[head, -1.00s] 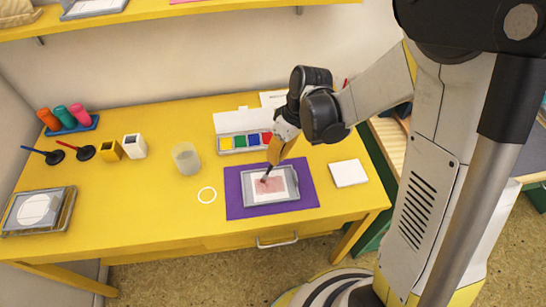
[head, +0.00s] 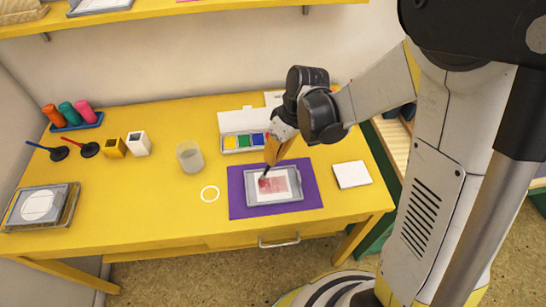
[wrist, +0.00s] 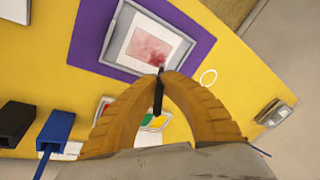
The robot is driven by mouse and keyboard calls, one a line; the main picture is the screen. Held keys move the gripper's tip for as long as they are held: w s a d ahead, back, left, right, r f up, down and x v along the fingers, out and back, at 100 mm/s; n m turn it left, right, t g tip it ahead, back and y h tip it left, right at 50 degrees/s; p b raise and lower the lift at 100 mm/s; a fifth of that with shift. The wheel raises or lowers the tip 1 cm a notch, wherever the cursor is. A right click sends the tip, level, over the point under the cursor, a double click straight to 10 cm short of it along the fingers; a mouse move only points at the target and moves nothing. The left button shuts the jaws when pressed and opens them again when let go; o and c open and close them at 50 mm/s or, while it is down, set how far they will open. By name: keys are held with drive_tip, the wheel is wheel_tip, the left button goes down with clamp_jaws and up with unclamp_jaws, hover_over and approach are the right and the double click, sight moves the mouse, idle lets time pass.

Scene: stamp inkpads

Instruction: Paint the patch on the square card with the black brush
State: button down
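The square card (head: 273,196) is white with a red-pink patch (head: 272,186), in a grey tray (head: 296,199) on a purple mat (head: 240,210). The card also shows in the wrist view (wrist: 134,31), its patch (wrist: 148,47) streaked with darker red, pale toward one side. My gripper (head: 272,152) is shut on the black brush (head: 265,172), which points down at the card's patch. In the wrist view the brush (wrist: 158,95) sits between the yellow fingertips (wrist: 160,76). Its tip is at the patch's edge; I cannot tell whether it touches.
A paint box (head: 230,142) with coloured pads lies behind the mat. Another tray with a round white card (head: 38,206) is far left. Black and blue holders (wrist: 54,132) show in the wrist view.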

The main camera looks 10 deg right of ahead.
drive_tip(key=shift+d, duration=0.55)
drive_tip(key=shift+a, duration=0.85)
drive_tip(key=shift+r, duration=0.45)
